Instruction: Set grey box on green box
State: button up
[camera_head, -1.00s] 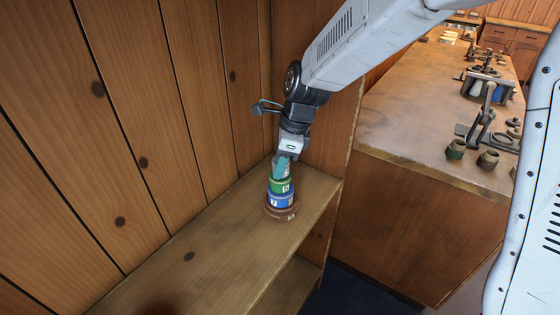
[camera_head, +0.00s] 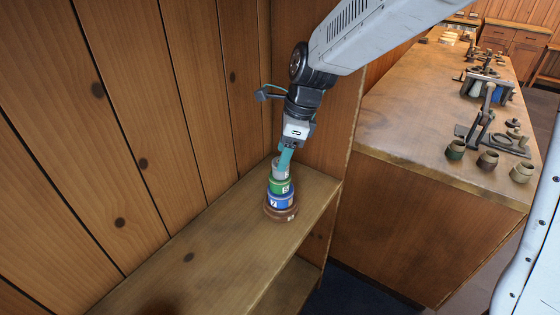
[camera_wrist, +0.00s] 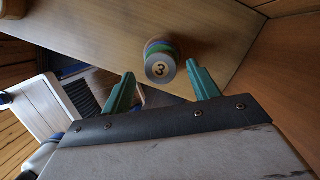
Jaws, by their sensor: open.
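The grey box (camera_head: 280,169) sits on top of the green box (camera_head: 279,186) in an upright stack on the wooden shelf.
A plank wall (camera_head: 130,120) stands behind. A workbench (camera_head: 400,130) with tools and small pots is at right.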

jog(key=v, duration=0.8)
jog(key=s+d+r+n+h, duration=0.1)
jog(key=s+d+r+n, duration=0.3)
jog(key=s+d+n, duration=0.55)
jog(key=s+d+f+n+h, duration=0.1)
jog(key=s+d+n, duration=0.3)
jog(key=s, duration=0.4)
jog(key=s+d+f+n+t+h, duration=0.1)
jog(key=s+d+n, duration=0.4)
jog(key=s, duration=0.4)
jog(key=shift+s+d, duration=0.3)
jog(key=shift+d, duration=0.35)
jog(key=shift+f+n, duration=0.15)
jog(key=shift+n, duration=0.1)
